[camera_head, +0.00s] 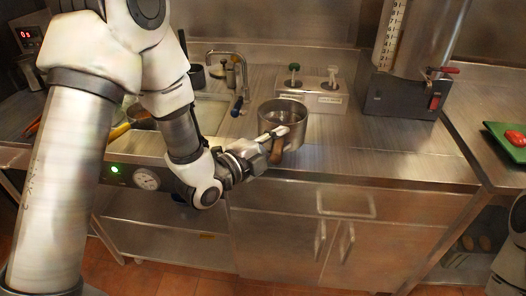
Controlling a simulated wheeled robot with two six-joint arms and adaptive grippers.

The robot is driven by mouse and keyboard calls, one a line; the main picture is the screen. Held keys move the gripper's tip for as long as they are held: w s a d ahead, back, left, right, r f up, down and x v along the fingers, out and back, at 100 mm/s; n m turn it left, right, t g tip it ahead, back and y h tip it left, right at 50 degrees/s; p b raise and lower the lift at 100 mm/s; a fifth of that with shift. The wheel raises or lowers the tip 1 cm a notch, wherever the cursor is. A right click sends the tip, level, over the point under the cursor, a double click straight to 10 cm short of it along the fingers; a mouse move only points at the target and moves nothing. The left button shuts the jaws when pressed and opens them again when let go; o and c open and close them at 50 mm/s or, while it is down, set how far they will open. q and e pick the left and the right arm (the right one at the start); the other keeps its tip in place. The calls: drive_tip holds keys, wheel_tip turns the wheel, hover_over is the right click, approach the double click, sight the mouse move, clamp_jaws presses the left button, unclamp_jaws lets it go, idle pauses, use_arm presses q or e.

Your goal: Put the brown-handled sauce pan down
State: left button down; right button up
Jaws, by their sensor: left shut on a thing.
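The brown-handled sauce pan (282,114) is a round steel pot at the middle of the view, over the front part of the steel counter (350,150). It looks upright. Its brown handle (277,153) points toward me. My left gripper (272,144) comes in from the left and is shut on the handle. I cannot tell whether the pan's bottom touches the counter. My right gripper is not in view.
A steel dispenser box with green and white knobs (322,96) stands behind the pan. A faucet (238,75) and sink are behind left. A large machine (402,95) stands at right. The counter right of the pan is clear. A green tray (495,132) lies far right.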

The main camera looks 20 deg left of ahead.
sight(296, 143)
use_arm(q)
drive_tip(key=w+d+f, duration=0.1)
drive_tip(key=w+f+p, duration=0.1)
drive_tip(key=w, duration=0.1)
drive_tip(key=w+d+f+p, duration=0.1)
drive_tip(key=w, duration=0.1)
drive_tip(key=shift+w+d+f, duration=0.1)
drive_tip(key=shift+d+f, duration=0.2)
drive_tip(key=shift+f, duration=0.05)
drive_tip(key=c, duration=1)
unclamp_jaws()
drive_tip(key=shift+s, duration=0.2)
drive_tip(key=shift+o, duration=0.2)
